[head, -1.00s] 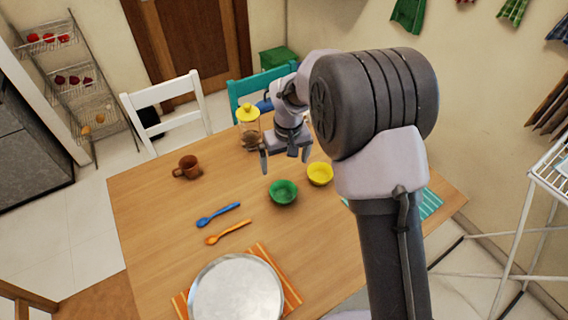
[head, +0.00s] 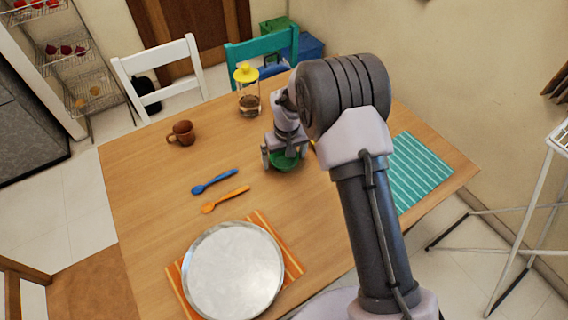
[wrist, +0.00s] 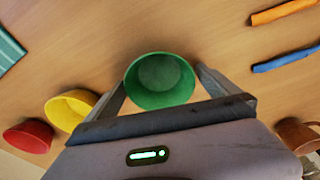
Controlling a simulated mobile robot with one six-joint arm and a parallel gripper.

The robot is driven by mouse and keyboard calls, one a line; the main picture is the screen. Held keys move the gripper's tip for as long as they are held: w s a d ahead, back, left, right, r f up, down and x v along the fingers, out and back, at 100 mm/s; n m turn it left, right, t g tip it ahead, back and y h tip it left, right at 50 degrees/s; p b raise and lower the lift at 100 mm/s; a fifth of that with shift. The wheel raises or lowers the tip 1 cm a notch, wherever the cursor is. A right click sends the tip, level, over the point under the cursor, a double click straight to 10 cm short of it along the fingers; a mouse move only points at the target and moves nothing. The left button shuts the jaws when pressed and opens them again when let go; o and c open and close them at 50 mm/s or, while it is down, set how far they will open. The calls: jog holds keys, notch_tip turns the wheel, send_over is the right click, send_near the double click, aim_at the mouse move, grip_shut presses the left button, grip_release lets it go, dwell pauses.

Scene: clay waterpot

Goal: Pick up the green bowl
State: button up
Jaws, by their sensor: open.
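The green bowl (head: 284,161) stands upright on the wooden table, partly hidden under my gripper in the head view. My gripper (head: 286,163) is above the bowl, open and pointing down. In the wrist view the green bowl (wrist: 160,80) lies between the two spread fingers of my gripper (wrist: 158,78), its open top facing the camera. The frames do not clearly show whether either finger touches the bowl.
A yellow bowl (wrist: 70,109) and a red bowl (wrist: 29,136) stand nearby. A blue spoon (head: 214,182), an orange spoon (head: 225,200), a metal plate (head: 233,271), a brown mug (head: 181,133) and a yellow-lidded jar (head: 248,92) are also on the table. A striped teal mat (head: 418,172) lies at right.

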jog(key=shift+r, duration=0.1)
jog(key=c, duration=1.2)
